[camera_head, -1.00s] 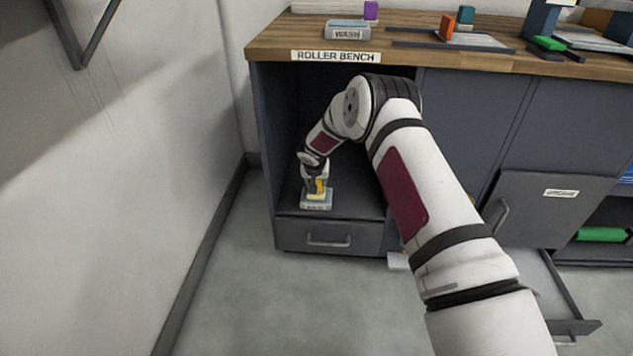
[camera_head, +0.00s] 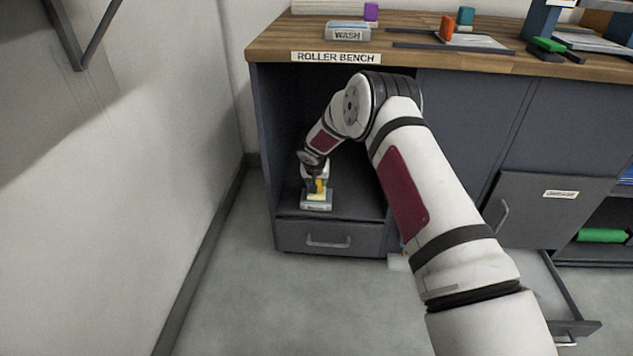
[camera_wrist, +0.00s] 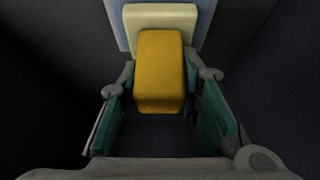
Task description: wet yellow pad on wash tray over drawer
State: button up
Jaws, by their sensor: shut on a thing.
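The yellow pad (camera_head: 319,188) is between the fingers of my gripper (camera_head: 317,181), inside the open bay above the closed drawer (camera_head: 328,237). In the wrist view the yellow pad (camera_wrist: 160,68) sits between the teal-lined fingers of my gripper (camera_wrist: 160,82), which is shut on it. Below it is a small blue-grey tray (camera_head: 316,206) with a label too small to read. In the wrist view this tray (camera_wrist: 206,12) shows a cream surface (camera_wrist: 160,15) beyond the pad. I cannot tell whether the pad touches that surface.
A similar tray marked WASH (camera_head: 347,32) stands on the wooden bench top (camera_head: 290,36). Dark bay walls surround my gripper closely. A cabinet door (camera_head: 540,208) and a low drawer (camera_head: 568,300) stand open at the right. The floor at the left is clear.

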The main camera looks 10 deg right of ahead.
jog(key=shift+w+r+p, duration=0.1)
jog(key=shift+r+p, duration=1)
jog(key=shift+r, duration=2.1)
jog(key=shift+r, duration=0.1)
